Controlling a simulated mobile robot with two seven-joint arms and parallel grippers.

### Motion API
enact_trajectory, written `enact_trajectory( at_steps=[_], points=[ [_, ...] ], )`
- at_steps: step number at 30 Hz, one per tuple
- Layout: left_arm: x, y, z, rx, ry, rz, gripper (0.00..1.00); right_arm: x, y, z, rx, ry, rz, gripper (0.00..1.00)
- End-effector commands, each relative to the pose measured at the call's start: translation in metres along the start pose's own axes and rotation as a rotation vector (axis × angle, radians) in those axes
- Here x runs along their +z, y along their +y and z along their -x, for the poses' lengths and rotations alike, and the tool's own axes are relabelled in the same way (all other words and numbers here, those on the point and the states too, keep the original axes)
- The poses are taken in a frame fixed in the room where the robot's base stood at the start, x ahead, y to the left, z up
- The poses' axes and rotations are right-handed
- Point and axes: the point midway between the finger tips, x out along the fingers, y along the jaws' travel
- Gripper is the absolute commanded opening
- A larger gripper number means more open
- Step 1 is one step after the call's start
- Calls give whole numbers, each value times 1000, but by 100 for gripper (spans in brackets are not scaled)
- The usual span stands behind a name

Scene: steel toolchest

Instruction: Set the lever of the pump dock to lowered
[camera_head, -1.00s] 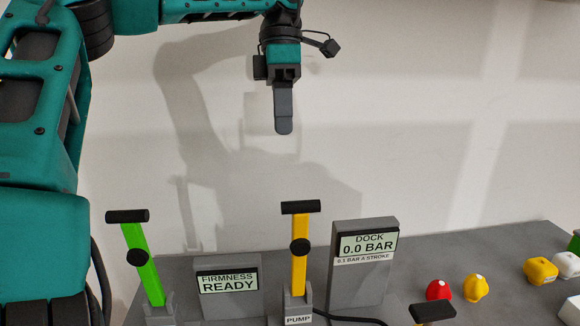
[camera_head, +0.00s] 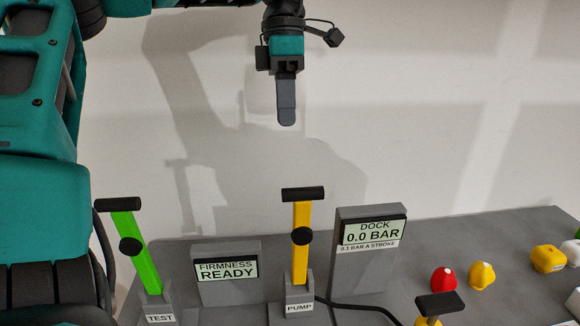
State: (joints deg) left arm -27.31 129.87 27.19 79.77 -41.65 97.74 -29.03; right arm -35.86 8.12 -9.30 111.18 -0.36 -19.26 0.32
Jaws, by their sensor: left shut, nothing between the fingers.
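The pump dock's yellow lever (camera_head: 302,214) stands upright on a grey base (camera_head: 298,297) labelled PUMP, with a black crossbar on top and a black knob partway down. The dock display (camera_head: 372,232) beside it reads 0.0 BAR, with 0.1 BAR A STROKE below. My left gripper (camera_head: 287,122) points down above the yellow lever, clear of its crossbar. Its fingers are shut and hold nothing. My right gripper does not show.
A green lever (camera_head: 147,268) labelled TEST leans left. A FIRMNESS READY display (camera_head: 228,273) stands between the levers. Red (camera_head: 444,279) and yellow (camera_head: 482,276) pieces lie at right. A black-topped handle (camera_head: 440,305) stands near the front edge of the picture.

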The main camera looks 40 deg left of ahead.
Motion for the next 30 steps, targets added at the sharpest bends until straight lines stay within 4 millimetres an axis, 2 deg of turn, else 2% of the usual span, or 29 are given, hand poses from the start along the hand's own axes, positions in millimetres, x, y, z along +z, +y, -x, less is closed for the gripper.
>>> enact_trajectory(
  at_steps=[3,10,18,30],
  points=[
    [-1,0,-28,-4,1,-2,0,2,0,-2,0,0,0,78],
    [0,-2,-76,-4,1,-2,0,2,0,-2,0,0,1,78],
    [0,-28,-88,-1,-1,0,0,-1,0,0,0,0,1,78],
    [0,-34,-92,0,-1,2,0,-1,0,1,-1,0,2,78]
  ],
)
